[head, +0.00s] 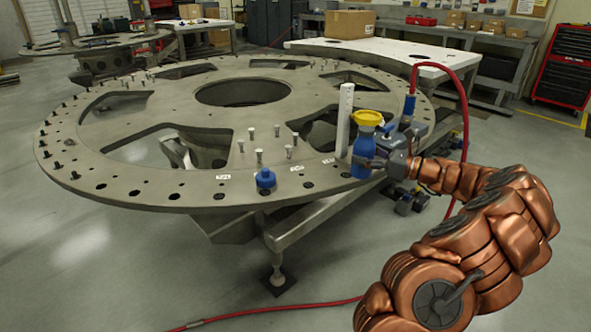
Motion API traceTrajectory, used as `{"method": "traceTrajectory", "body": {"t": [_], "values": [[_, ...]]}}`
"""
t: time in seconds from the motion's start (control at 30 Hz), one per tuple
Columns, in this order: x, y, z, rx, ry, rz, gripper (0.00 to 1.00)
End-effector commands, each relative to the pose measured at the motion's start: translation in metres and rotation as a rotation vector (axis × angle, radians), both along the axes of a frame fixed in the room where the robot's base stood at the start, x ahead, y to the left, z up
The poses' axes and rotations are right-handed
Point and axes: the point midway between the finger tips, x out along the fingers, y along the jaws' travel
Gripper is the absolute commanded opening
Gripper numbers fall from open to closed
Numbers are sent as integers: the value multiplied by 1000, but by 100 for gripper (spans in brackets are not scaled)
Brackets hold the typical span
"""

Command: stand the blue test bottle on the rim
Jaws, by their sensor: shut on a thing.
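The blue test bottle (363,146) has a blue body and a wide yellow top. It is upright at the front right of the large grey turret plate. My gripper (369,163) comes in from the right and is shut around the bottle's lower body. The bottle's base appears over or just at the outer edge of the plate's rim (215,192); I cannot tell whether it touches the rim. The fingers hide part of the lower bottle.
A white upright post (344,120) stands just left of the bottle. A squat blue piece (265,178) sits on the front rim, near several upright bolts (258,155). A grey-blue device (415,130) with a red hose (466,110) is behind my gripper.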

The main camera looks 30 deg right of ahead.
Motion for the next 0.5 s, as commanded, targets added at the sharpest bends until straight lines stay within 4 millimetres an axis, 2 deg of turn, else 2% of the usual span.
{"method": "traceTrajectory", "body": {"t": [0.13,0.5], "values": [[30,22,-1,2,-1,17,2],[99,56,-10,2,0,16,2]]}}
